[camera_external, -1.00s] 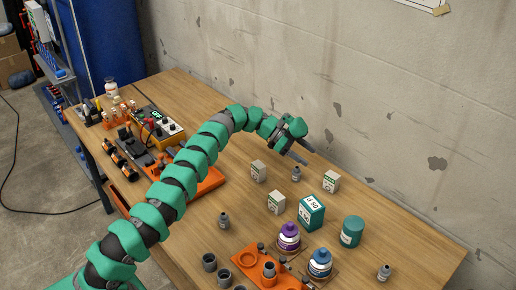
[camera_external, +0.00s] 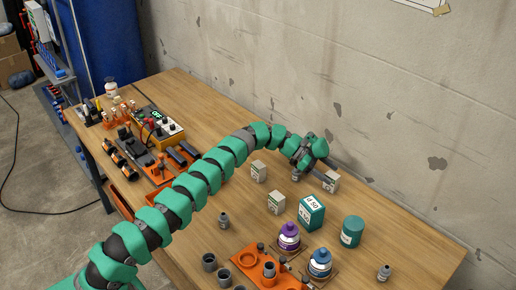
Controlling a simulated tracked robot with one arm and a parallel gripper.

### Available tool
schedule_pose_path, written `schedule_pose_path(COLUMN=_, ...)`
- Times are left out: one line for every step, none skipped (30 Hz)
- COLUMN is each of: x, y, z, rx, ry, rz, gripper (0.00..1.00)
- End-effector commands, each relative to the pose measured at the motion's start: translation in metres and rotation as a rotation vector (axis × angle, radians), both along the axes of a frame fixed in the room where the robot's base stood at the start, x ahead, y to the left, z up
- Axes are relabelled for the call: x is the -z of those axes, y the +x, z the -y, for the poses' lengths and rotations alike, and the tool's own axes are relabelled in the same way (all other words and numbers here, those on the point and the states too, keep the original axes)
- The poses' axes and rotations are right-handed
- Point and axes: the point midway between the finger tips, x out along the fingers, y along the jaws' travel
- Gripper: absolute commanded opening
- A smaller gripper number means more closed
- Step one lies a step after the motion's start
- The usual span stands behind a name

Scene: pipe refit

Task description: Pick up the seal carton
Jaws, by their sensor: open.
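Several cartons stand on the bench, and I cannot read which one is the seal carton. Three are small and pale: a left one (camera_external: 258,171), a front one (camera_external: 276,203) and a right one (camera_external: 332,182). A larger teal box (camera_external: 311,213) marked "d 50" stands in front of the right one. My gripper (camera_external: 314,176) is open, with its fingers pointing down and right beside the right pale carton. One finger overlaps that carton's left edge in the picture. Whether it touches the carton I cannot tell. My gripper partly hides a small grey fitting.
A teal canister (camera_external: 352,231), a purple bottle (camera_external: 289,237) and a blue bottle (camera_external: 320,262) stand close in front. An orange tray (camera_external: 248,260) with grey fittings lies at the front. The concrete wall (camera_external: 400,120) rises behind the bench. Bare wood lies at the right.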

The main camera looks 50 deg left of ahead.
Motion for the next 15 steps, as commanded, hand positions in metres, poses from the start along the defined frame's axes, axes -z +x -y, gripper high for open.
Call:
schedule_pose_path(x=-0.0002, y=0.0000, z=-0.0004, rx=0.000, ry=0.000, rz=0.000, gripper=0.63)
schedule_pose_path(x=-0.0001, y=-0.0001, z=-0.0002, rx=0.000, ry=0.000, rz=0.000, gripper=0.63)
schedule_pose_path(x=0.0000, y=-0.0001, z=-0.0003, rx=0.000, ry=0.000, rz=-0.001, gripper=0.58)
schedule_pose_path(x=0.0000, y=-0.0001, z=-0.0003, rx=0.000, ry=0.000, rz=-0.001, gripper=0.49)
schedule_pose_path(x=0.0000, y=-0.0001, z=-0.0003, rx=0.000, ry=0.000, rz=-0.001, gripper=0.41)
schedule_pose_path(x=0.0002, y=-0.0002, z=-0.0002, rx=0.000, ry=-0.001, rz=-0.001, gripper=0.30)
schedule_pose_path(x=0.0002, y=-0.0002, z=-0.0002, rx=0.000, ry=-0.001, rz=-0.001, gripper=0.22)
schedule_pose_path(x=0.0002, y=-0.0002, z=-0.0002, rx=0.000, ry=-0.001, rz=-0.001, gripper=0.13)
schedule_pose_path(x=0.0003, y=-0.0002, z=-0.0003, rx=0.000, ry=-0.001, rz=-0.001, gripper=0.09)
schedule_pose_path(x=0.0003, y=-0.0002, z=-0.0003, rx=0.000, ry=-0.001, rz=-0.001, gripper=0.09)
schedule_pose_path(x=0.0003, y=-0.0003, z=-0.0003, rx=0.000, ry=-0.001, rz=-0.001, gripper=0.09)
schedule_pose_path(x=0.0003, y=-0.0003, z=-0.0003, rx=0.000, ry=-0.001, rz=-0.001, gripper=0.09)
schedule_pose_path(x=0.0003, y=-0.0003, z=-0.0003, rx=0.000, ry=-0.001, rz=-0.001, gripper=0.09)
schedule_pose_path(x=0.0003, y=-0.0003, z=-0.0003, rx=0.000, ry=-0.001, rz=-0.001, gripper=0.09)
schedule_pose_path(x=0.0003, y=-0.0004, z=-0.0001, rx=0.000, ry=-0.001, rz=-0.001, gripper=0.09)
